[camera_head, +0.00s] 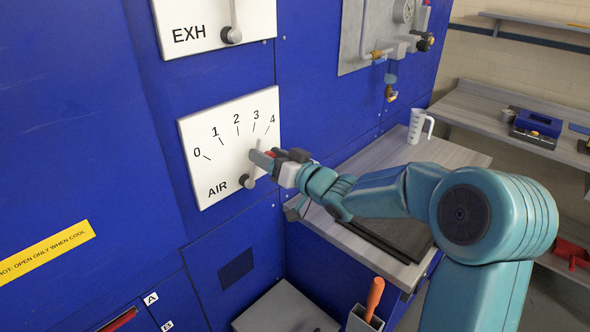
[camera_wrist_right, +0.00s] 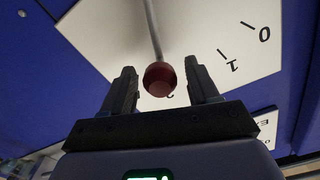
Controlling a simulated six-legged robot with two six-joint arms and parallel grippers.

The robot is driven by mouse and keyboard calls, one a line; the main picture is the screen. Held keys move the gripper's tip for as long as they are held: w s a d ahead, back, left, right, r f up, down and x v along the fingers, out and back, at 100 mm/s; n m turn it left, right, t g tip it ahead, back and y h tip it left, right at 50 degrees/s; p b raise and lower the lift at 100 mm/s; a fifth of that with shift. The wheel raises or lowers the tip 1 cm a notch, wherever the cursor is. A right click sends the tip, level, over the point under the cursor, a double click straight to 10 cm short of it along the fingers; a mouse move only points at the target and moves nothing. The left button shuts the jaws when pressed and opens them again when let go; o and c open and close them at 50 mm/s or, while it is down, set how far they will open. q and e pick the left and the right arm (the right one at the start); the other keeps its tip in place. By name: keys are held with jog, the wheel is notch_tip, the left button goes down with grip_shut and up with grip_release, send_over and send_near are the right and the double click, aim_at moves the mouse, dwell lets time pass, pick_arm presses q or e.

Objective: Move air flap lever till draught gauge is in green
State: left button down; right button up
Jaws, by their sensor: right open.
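The white AIR plate (camera_head: 215,150), marked 0 to 4, is on the blue machine wall. Its air flap lever has a dark pivot (camera_head: 246,181) at the bottom; the upper part is largely hidden behind my right gripper (camera_head: 272,156). In the wrist view the lever's grey rod (camera_wrist_right: 153,32) ends in a red ball knob (camera_wrist_right: 160,78). The knob sits between the open right fingers, with gaps on both sides. The lever leans toward the 3 to 4 side. I cannot pick out a draught gauge with a green zone. My left gripper is not in view.
The EXH plate (camera_head: 215,18) with its own lever is above. A bench with a white jug (camera_head: 419,126) stands right; an orange-handled tool (camera_head: 374,298) is below.

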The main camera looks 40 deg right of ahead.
jog(key=s+d+b, duration=0.1)
jog(key=s, duration=1.3)
jog(key=shift+s+b, duration=0.3)
jog(key=shift+s, duration=0.05)
jog(key=shift+d, duration=0.1)
